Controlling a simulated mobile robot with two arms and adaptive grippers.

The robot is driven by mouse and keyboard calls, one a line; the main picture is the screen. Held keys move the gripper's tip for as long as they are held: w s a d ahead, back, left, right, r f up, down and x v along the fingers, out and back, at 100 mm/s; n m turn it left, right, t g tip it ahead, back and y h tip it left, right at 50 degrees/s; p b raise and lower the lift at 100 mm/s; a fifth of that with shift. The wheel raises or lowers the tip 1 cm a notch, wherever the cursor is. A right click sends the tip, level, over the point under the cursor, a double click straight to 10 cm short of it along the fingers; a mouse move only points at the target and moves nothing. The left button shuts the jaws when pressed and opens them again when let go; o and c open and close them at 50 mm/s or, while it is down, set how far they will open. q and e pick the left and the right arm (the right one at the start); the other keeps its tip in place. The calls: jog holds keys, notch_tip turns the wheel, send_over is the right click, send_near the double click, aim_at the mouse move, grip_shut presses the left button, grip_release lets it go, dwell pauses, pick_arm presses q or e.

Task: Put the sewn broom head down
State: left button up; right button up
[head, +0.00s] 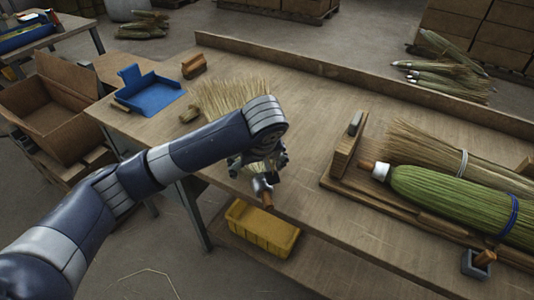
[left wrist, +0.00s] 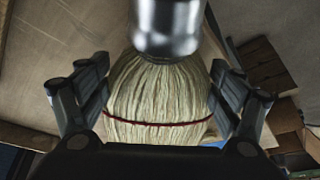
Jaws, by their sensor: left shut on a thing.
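The sewn broom head has pale straw bristles (head: 232,94) that fan out over the table, past my left arm in the head view. In the left wrist view the broom head (left wrist: 160,92) shows a red stitch line across the straw and a shiny metal collar (left wrist: 167,25) at its top. My left gripper (left wrist: 160,105) is shut on the broom head, with a dark finger along each side. In the head view my left gripper (head: 258,165) is near the table's front edge, and my forearm hides part of the broom head. I cannot tell whether the bristles touch the table. My right gripper is not in view.
On the workbench (head: 300,110) lie a blue dustpan (head: 150,92) and a wooden brush (head: 194,66). A yellow bin (head: 262,228) is below the front edge. Green bristles (head: 440,195) and a straw bundle (head: 420,148) lie in a wooden cradle at right. The middle is clear.

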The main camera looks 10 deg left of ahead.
pick_arm(q)
jog(key=w, duration=0.3)
jog(key=w+d, duration=0.1)
jog(key=w, duration=0.1)
jog(key=shift+w+d+f, duration=0.2)
jog(key=shift+w, duration=0.55)
jog(key=shift+w+d+f, duration=0.1)
jog(key=shift+w+d, duration=0.05)
jog(key=shift+w, duration=0.2)
notch_tip(320, 180, down, 3)
jog(key=shift+w+f+p, duration=0.1)
jog(key=shift+p, duration=0.2)
jog(key=shift+f, duration=0.15)
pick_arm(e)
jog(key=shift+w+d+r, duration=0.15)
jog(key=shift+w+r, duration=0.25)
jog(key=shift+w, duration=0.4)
pick_arm(q)
jog(key=shift+f, duration=0.15)
jog(key=o, duration=1.2)
jog(key=shift+c, duration=0.2)
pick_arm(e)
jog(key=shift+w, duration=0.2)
